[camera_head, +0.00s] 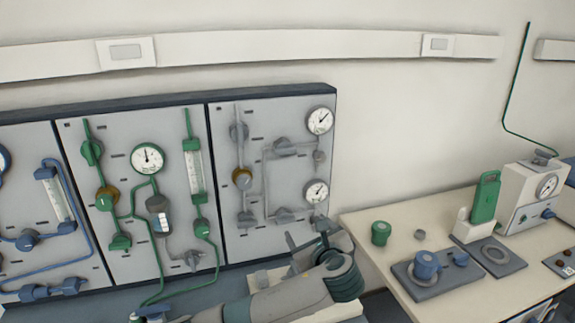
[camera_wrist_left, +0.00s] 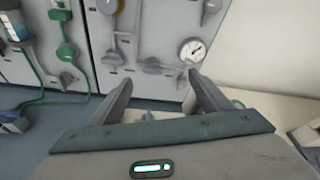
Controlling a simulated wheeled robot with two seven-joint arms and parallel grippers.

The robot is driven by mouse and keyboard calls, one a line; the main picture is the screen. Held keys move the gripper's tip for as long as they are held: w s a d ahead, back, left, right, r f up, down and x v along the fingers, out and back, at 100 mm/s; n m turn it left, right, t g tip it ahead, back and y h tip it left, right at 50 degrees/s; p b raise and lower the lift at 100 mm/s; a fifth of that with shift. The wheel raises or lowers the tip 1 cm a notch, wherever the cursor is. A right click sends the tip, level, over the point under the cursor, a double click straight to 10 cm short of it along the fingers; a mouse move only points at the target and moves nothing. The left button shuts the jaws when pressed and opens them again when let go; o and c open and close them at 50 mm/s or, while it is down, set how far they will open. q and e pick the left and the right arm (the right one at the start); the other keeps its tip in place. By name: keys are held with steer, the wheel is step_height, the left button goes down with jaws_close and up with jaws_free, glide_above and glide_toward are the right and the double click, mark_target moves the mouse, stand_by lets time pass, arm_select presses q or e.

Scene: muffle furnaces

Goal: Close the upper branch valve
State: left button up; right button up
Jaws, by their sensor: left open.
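The right wall panel (camera_head: 225,120) carries grey piping that splits into an upper and a lower branch. My left gripper (camera_head: 307,236) is open and empty, low in front of the panel's lower right corner, apart from both valves. My right gripper is not in view.
The lower gauge (camera_head: 316,191) sits beyond my left fingers. Green piping (camera_head: 133,215) covers the middle panel and blue piping (camera_head: 75,205) the left. A bench (camera_head: 400,225) at right holds a green jar (camera_head: 381,233) and instruments. Space before the upper valve is clear.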

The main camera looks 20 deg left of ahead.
arm_select(q)
step_height(320, 180, up, 14)
steer(key=w+m+t+y, duration=0.1)
steer(key=m+t+y, duration=0.1)
steer(key=m+y, duration=0.1)
steer(key=shift+w+a, duration=0.25)
steer(key=shift+f, duration=0.1)
steer(key=p, duration=0.6)
glide_toward(286, 152)
steer(key=x, duration=0.7)
steer(key=shift+w+a, duration=0.2)
steer(key=shift+w, duration=0.1)
steer(key=shift+w+a, duration=0.3)
steer(key=shift+w, duration=0.25)
steer(key=c, duration=1)
